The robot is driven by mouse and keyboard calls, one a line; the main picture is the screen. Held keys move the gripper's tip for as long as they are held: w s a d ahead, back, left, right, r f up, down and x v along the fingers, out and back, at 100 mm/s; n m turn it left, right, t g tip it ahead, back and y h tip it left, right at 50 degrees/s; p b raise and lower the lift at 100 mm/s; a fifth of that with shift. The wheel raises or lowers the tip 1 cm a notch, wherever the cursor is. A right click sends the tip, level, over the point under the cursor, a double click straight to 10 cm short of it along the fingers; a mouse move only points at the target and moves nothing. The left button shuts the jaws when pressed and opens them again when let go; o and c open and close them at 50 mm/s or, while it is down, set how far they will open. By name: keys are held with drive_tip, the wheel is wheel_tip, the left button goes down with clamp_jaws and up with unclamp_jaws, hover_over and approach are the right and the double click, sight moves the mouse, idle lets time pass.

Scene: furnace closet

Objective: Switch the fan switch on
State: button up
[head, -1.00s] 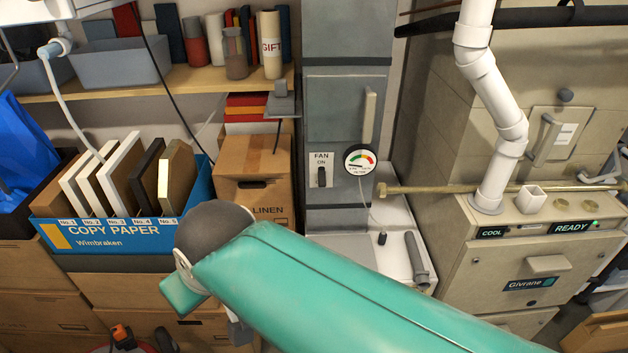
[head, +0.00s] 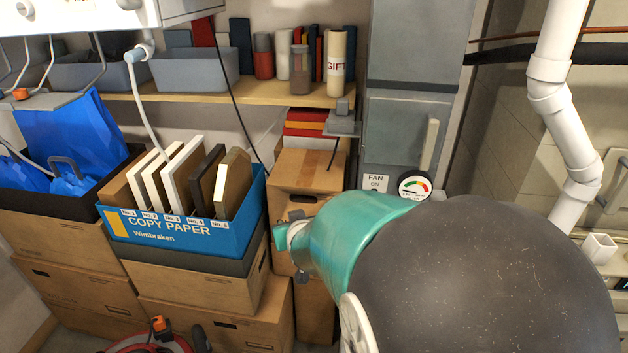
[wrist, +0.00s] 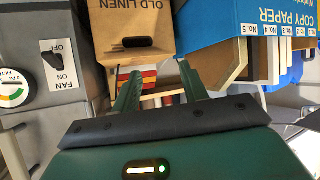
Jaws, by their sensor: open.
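The fan switch plate (wrist: 60,68) shows at the left of the wrist view, upside down, with FAN, ON and OFF lettering. Its dark lever (wrist: 53,55) appears to lie toward the OFF end. In the head view only the top of the plate (head: 376,183), with FAN and ON, shows on the grey cabinet; my arm hides the lever. My gripper (wrist: 160,88) is open and empty in the wrist view, its two green fingers apart. It is to the side of the switch, in front of the boxes, and not touching the switch. The fingers cannot be made out clearly in the head view.
A round gauge (head: 414,186) sits beside the switch, under a cabinet handle (head: 430,143). The OLD LINEN carton (wrist: 133,35) and the blue COPY PAPER box (head: 180,240) stand near my gripper. A white pipe (head: 560,110) runs down at right.

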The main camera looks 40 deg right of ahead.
drive_tip(key=s+d+f+m+t+h, duration=0.1)
drive_tip(key=s+d+f+m+h, duration=0.3)
drive_tip(key=d, duration=0.5)
drive_tip(key=s+d+f+m+h, duration=0.1)
drive_tip(key=s+d+f+h, duration=0.4)
drive_tip(key=d, duration=0.4)
drive_tip(key=shift+y, duration=0.3)
drive_tip(key=x, duration=0.4)
drive_tip(key=r+x, duration=0.1)
drive_tip(key=x, duration=0.8)
drive_tip(key=shift+s+d+r, duration=0.15)
drive_tip(key=shift+c, duration=0.2)
clamp_jaws()
